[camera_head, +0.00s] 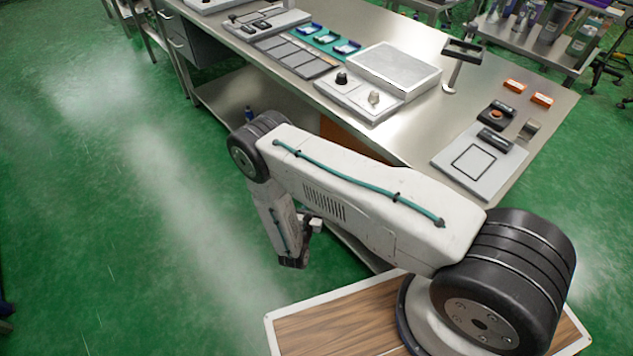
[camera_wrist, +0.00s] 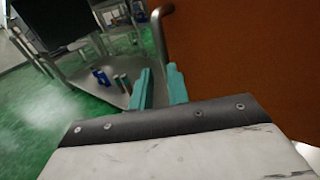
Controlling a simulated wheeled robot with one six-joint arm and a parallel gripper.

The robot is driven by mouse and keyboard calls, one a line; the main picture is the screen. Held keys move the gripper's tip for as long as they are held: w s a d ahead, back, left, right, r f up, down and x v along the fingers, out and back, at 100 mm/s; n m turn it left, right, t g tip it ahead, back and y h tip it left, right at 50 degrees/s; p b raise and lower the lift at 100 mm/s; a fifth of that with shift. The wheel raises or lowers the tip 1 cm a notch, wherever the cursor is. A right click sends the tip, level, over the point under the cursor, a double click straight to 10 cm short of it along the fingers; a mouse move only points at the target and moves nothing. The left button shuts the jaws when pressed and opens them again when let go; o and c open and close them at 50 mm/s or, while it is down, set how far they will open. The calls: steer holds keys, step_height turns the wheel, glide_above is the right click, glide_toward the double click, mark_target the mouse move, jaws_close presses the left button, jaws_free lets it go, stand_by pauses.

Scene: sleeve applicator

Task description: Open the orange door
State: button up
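The orange door (camera_wrist: 240,60) fills the right side of the wrist view. In the head view only a strip of it (camera_head: 345,135) shows under the workbench, with my arm in front of the rest. A grey metal bar handle (camera_wrist: 158,32) stands out at the door's left side. My gripper (camera_wrist: 159,70) has two teal fingers with a gap between them. The lower end of the handle appears close to the fingertips; whether it touches them is unclear. The fingers are hidden in the head view.
The steel workbench (camera_head: 405,141) carries several devices and trays above the door. Its lower shelf (camera_head: 232,97) holds a blue bottle (camera_head: 249,115), also visible in the wrist view (camera_wrist: 101,77). Green floor is clear at the left.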

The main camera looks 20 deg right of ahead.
steer(key=x, duration=0.7)
steer(key=shift+s+d, duration=0.25)
steer(key=shift+d, duration=0.05)
jaws_close()
